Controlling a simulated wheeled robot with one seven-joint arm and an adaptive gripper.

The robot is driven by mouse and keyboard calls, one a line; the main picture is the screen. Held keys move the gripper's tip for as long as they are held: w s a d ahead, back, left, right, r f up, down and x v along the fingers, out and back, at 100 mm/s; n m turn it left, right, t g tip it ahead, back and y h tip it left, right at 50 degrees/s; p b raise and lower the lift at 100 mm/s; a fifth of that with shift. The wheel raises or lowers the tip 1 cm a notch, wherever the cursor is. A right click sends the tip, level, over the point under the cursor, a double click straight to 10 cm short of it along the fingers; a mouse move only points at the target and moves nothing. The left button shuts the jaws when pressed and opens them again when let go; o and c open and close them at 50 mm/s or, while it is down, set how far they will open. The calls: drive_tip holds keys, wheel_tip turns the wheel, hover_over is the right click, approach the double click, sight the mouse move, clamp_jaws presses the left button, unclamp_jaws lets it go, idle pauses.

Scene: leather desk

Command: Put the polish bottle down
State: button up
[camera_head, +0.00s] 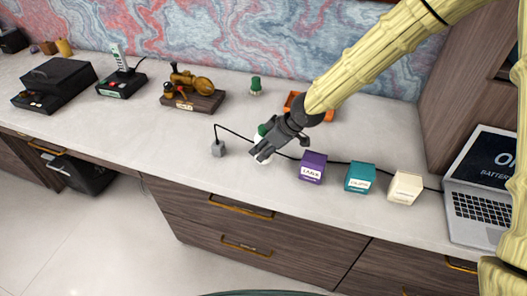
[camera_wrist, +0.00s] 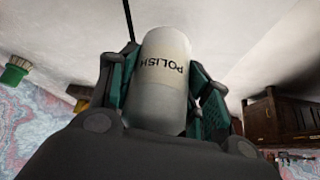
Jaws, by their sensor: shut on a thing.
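The polish bottle (camera_wrist: 160,85) is white with dark "POLISH" lettering, which reads upside down in the wrist view. My gripper (camera_wrist: 162,75) is shut on it, with one finger on each side of its body. In the head view my gripper (camera_head: 265,149) is over the front middle of the counter, left of the purple box. The bottle is mostly hidden there; a white part (camera_head: 259,159) shows below the fingers. I cannot tell whether its base touches the counter.
Purple (camera_head: 312,168), teal (camera_head: 361,178) and cream (camera_head: 405,187) boxes stand to the right, then a laptop (camera_head: 482,205). A grey block (camera_head: 218,149) with a bent wire is close left. The left front counter is clear.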

drive_tip(key=shift+w+a, duration=0.2)
drive_tip(key=shift+w, duration=0.25)
drive_tip(key=shift+f, duration=1.8)
drive_tip(key=shift+f, duration=0.15)
drive_tip(key=o, duration=1.1)
drive_tip(key=shift+o, duration=0.2)
drive_tip(key=shift+r, duration=0.2)
drive_tip(key=v, duration=1.2)
drive_tip(key=shift+p, duration=0.3)
